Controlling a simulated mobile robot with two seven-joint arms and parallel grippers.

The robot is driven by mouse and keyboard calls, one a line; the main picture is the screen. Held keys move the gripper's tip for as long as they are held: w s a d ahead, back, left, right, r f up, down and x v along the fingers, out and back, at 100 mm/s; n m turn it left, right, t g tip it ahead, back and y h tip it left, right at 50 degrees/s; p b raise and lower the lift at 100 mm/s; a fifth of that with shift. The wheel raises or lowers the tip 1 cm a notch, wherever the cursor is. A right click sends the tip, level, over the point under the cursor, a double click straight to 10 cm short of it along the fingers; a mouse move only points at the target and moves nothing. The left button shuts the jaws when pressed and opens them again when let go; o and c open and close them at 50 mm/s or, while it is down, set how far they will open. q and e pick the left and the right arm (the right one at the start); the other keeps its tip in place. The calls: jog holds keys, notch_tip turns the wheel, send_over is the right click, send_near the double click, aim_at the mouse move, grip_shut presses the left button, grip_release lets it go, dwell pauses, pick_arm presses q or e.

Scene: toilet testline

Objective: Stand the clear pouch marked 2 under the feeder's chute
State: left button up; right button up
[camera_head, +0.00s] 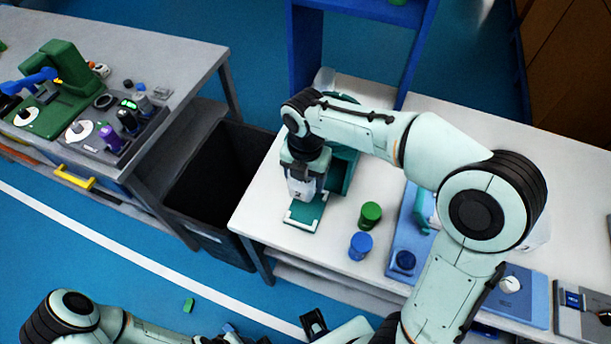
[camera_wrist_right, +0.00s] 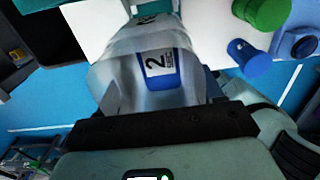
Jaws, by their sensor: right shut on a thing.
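The clear pouch marked 2 (camera_wrist_right: 155,66) fills the middle of the right wrist view, its blue-and-white label facing the camera. My right gripper (camera_head: 304,176) is shut on it and holds it over the near end of the feeder's green base plate (camera_head: 311,212). In the head view the pouch (camera_head: 299,188) is small; I cannot tell whether its bottom touches the plate. The green feeder (camera_head: 341,172) stands behind the gripper, mostly hidden by my right arm, and its chute cannot be made out. My left arm lies low at the bottom edge; its gripper's jaws are not clear.
A green-capped jar (camera_head: 370,214) and a blue one (camera_head: 360,245) stand right of the plate. A blue device (camera_head: 408,235) is farther right. A dark open bin (camera_head: 215,185) stands left of the white table (camera_head: 262,212). A grey bench (camera_head: 170,58) holds other equipment.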

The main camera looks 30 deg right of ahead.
jog(key=shift+f, duration=0.1)
jog(key=shift+f, duration=0.4)
jog(key=shift+f+b, duration=0.1)
jog(key=shift+b, duration=0.2)
jog(key=o, duration=1.1)
